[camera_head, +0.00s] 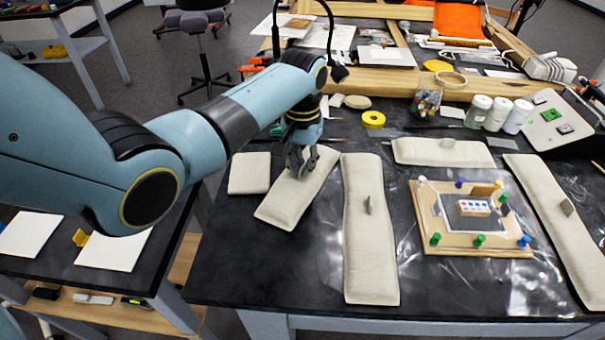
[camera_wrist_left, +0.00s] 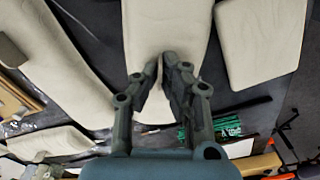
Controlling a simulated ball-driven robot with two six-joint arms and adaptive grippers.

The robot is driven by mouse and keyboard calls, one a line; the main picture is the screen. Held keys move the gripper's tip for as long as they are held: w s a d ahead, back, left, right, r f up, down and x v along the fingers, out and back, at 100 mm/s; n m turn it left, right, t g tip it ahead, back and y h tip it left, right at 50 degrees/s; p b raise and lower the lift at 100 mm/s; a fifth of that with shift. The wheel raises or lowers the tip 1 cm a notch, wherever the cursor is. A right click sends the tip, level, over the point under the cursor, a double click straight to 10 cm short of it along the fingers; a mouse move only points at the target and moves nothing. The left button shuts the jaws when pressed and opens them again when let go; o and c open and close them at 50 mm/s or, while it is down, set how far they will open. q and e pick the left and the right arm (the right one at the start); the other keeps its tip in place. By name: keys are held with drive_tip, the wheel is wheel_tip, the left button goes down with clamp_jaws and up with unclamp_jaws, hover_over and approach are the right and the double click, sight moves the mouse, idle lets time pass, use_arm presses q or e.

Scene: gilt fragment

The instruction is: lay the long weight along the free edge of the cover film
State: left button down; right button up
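My left gripper (camera_head: 305,170) is over a cream cloth weight (camera_head: 285,203) lying slanted left of the film. In the left wrist view its fingers (camera_wrist_left: 160,65) are a little apart, with the same weight (camera_wrist_left: 165,25) showing between them. The clear cover film (camera_head: 470,285) lies over a pinned wooden board (camera_head: 432,215). Other weights lie behind it (camera_head: 430,150) and along its right side (camera_head: 545,195). No weight lies along the film's front edge.
A small square pad (camera_head: 249,173) lies left of the gripper. Yellow tape (camera_head: 373,119), a jar (camera_head: 426,103) and several white-capped bottles (camera_head: 496,113) stand at the back. Bare dark table (camera_head: 260,265) shows at front left.

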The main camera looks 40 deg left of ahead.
sight(303, 166)
use_arm(q)
drive_tip(key=shift+r, duration=0.1)
drive_tip(key=shift+r, duration=0.55)
wheel_tip(303, 166, up, 3)
drive_tip(key=shift+w+f, duration=0.1)
drive_tip(key=shift+f, duration=0.05)
drive_tip(key=w+d+r+b, duration=0.2)
drive_tip(key=d+r, duration=0.5)
drive_tip(key=d, duration=0.4)
drive_tip(key=shift+w, duration=0.55)
drive_tip(key=shift+d, duration=0.1)
